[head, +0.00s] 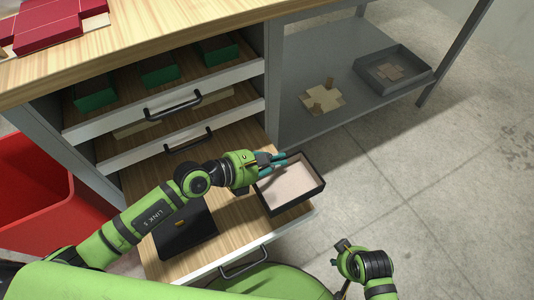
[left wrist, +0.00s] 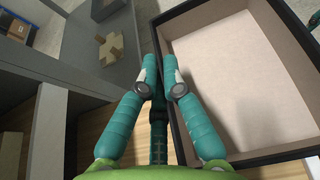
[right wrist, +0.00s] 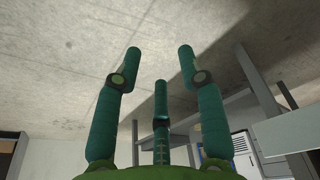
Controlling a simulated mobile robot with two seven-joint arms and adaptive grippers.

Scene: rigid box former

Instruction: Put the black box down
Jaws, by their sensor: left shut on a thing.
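The black box (head: 291,188) has dark walls and a pale inner floor, and it looks empty. It is over the right part of the open lowest drawer (head: 235,222); I cannot tell whether it touches the drawer. My left gripper (head: 274,160) is shut on the box's wall. In the left wrist view the fingers (left wrist: 166,62) pinch the left wall, and the box (left wrist: 245,70) fills the right side. My right gripper (head: 345,246) is away from the box, low at the right. The right wrist view shows its fingers (right wrist: 160,52) apart and empty.
A flat black piece (head: 185,230) with an orange mark lies in the drawer, left of the box. Upper drawers hold green boxes (head: 160,69). A grey shelf (head: 335,70) at right carries a cardboard blank (head: 321,98) and a dark tray (head: 392,72). A red bin (head: 35,195) stands left.

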